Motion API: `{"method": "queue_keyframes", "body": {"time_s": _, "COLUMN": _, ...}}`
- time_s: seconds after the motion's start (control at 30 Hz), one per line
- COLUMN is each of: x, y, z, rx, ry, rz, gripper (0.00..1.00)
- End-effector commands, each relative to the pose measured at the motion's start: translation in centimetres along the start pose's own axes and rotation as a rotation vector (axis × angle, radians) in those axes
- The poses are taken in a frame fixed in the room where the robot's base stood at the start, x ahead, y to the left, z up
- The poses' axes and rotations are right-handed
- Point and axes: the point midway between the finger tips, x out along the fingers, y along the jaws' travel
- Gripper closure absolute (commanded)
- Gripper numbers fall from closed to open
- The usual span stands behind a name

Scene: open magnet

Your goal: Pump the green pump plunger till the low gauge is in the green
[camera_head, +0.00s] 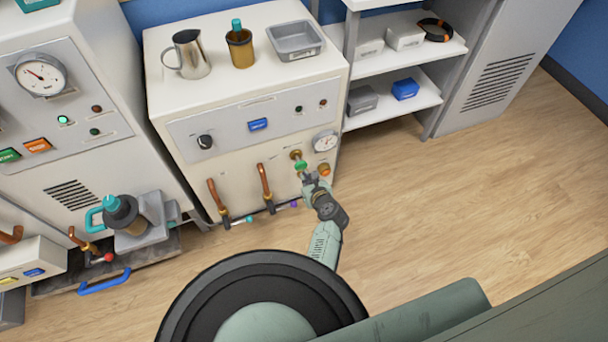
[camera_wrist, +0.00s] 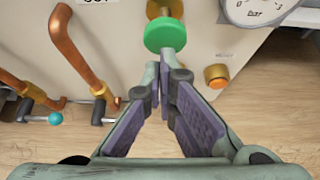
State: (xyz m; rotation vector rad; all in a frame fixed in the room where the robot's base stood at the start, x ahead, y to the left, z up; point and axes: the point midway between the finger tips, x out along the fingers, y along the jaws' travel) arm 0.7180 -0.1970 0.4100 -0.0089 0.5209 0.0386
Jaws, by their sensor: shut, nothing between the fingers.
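The green pump plunger (camera_head: 300,166) sticks out of a brass fitting low on the front of the middle white cabinet. In the wrist view its round green knob (camera_wrist: 165,35) is just beyond my fingertips. My gripper (camera_wrist: 163,72) is shut with nothing between its fingers, its tips at or very near the knob; I cannot tell whether they touch. In the head view my gripper (camera_head: 308,180) is right below the knob. The low gauge (camera_head: 324,141) is a white dial to the right of the plunger. In the wrist view the gauge (camera_wrist: 255,10) is cut off and its needle cannot be read.
An orange knob (camera_wrist: 217,75) sits below the gauge. Copper pipes (camera_head: 265,185) with small valves stand left of the plunger. A metal jug (camera_head: 190,55), an amber container (camera_head: 239,48) and a grey tray (camera_head: 295,40) stand on the cabinet. The floor to the right is clear.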

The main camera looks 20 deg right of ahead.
Motion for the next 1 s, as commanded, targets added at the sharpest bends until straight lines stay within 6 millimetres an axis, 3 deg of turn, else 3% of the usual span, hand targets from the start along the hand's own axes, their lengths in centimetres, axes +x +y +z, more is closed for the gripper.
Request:
{"method": "queue_keyframes", "body": {"time_s": 0.03, "x": -1.6, "y": -0.1, "z": -0.1, "rx": 0.000, "ry": 0.001, "rz": -0.006, "gripper": 1.00}}
{"method": "queue_keyframes", "body": {"time_s": 0.2, "x": -5.4, "y": -0.1, "z": -0.3, "rx": 0.000, "ry": 0.002, "rz": -0.006, "gripper": 1.00}}
{"method": "queue_keyframes", "body": {"time_s": 0.4, "x": -8.2, "y": -0.1, "z": -0.3, "rx": 0.002, "ry": 0.002, "rz": -0.005, "gripper": 1.00}}
{"method": "queue_keyframes", "body": {"time_s": 1.0, "x": -9.0, "y": -0.1, "z": -0.2, "rx": 0.001, "ry": 0.002, "rz": -0.004, "gripper": 1.00}}
